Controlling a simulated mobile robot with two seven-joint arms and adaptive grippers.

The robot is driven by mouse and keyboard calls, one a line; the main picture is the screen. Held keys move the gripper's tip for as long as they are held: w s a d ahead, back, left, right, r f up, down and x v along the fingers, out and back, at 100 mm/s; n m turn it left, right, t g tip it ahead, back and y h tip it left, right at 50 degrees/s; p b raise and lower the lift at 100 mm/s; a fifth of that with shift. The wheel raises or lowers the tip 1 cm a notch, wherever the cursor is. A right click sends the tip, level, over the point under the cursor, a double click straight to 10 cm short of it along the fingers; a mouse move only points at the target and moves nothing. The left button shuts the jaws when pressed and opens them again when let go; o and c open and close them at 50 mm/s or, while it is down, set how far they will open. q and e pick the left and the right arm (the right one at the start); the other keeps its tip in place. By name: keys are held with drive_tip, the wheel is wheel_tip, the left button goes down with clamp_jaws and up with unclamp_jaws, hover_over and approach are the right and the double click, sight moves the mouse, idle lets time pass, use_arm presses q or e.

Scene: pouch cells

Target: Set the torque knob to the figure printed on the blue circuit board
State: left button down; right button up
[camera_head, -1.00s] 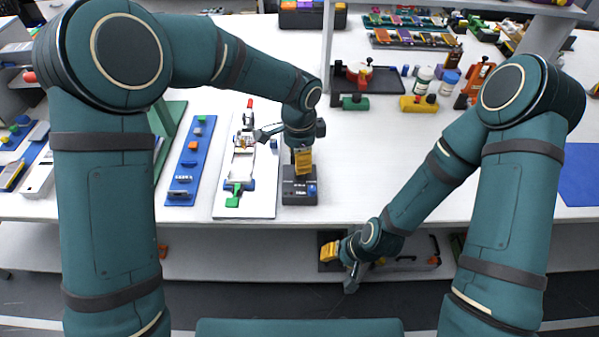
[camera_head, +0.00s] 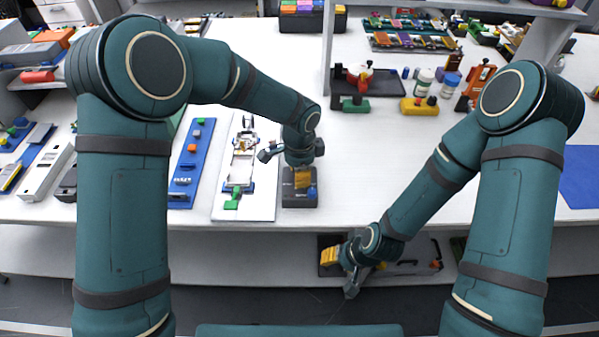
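A long blue board (camera_head: 188,165) with small orange, green and grey parts lies on the table left of centre. It may be the circuit board; no printed figure is readable. A dark box (camera_head: 298,200) with a small blue part (camera_head: 311,192) stands at the table's front edge. A knob scale on it cannot be made out. My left gripper (camera_head: 303,180), with yellow finger parts, points down at the top of this box; contact and finger gap cannot be told.
A white board (camera_head: 262,202) with a clamp-like fixture lies just left of the dark box. Bottles, a black tray (camera_head: 378,82) and a yellow block (camera_head: 419,105) stand at the back right. A blue mat (camera_head: 580,175) lies far right. The table right of the box is clear.

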use_arm(q)
drive_tip(key=shift+n, duration=0.3)
drive_tip(key=n, duration=0.4)
drive_tip(key=shift+n, duration=2.6)
drive_tip(key=c, duration=1)
unclamp_jaws()
drive_tip(key=shift+o, duration=0.2)
wheel_tip(320, 180, up, 12)
